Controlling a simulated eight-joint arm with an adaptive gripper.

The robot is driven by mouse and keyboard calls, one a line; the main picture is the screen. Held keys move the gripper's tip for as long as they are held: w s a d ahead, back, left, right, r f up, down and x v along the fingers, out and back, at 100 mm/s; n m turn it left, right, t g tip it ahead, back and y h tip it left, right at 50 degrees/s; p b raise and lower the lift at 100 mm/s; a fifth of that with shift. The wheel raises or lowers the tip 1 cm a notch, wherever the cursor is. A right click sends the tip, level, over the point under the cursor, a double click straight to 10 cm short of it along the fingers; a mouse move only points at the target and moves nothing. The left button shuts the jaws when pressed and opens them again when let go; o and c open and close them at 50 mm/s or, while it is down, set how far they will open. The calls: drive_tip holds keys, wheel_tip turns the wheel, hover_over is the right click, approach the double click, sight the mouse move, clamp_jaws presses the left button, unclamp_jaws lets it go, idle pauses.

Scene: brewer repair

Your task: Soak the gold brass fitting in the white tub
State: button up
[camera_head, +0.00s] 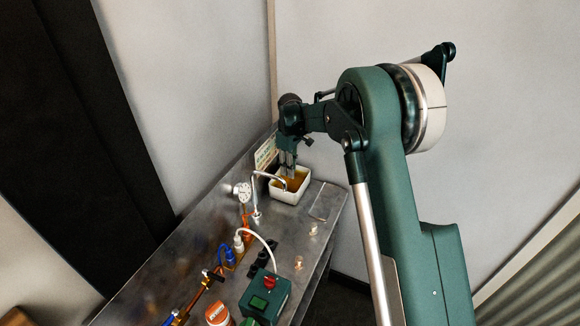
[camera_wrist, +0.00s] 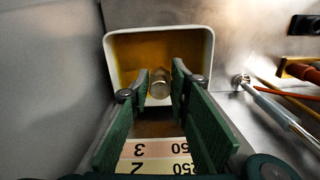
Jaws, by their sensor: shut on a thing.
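The white tub (camera_head: 304,189) stands at the far end of the metal bench and holds an amber liquid. It also shows in the wrist view (camera_wrist: 208,60), open side toward the camera. My gripper (camera_head: 287,172) points down over the tub, with its tips at or inside the rim. In the wrist view my gripper (camera_wrist: 159,78) has its green fingers close around the gold brass fitting (camera_wrist: 159,88), a small round metallic piece between the tips. I cannot tell whether the fitting touches the liquid. The fitting is hidden in the head view.
A gauge (camera_head: 242,191) and a bent metal tube (camera_head: 257,190) stand close to the tub's left. A printed card (camera_head: 265,152) is by the wall.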

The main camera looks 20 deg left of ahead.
drive_tip(key=shift+f+b, duration=0.65)
drive_tip(key=shift+f, duration=3.05)
drive_tip(key=shift+r, duration=0.15)
idle(1.0)
drive_tip(key=shift+r+p, duration=0.85)
drive_tip(key=shift+r, duration=3.9)
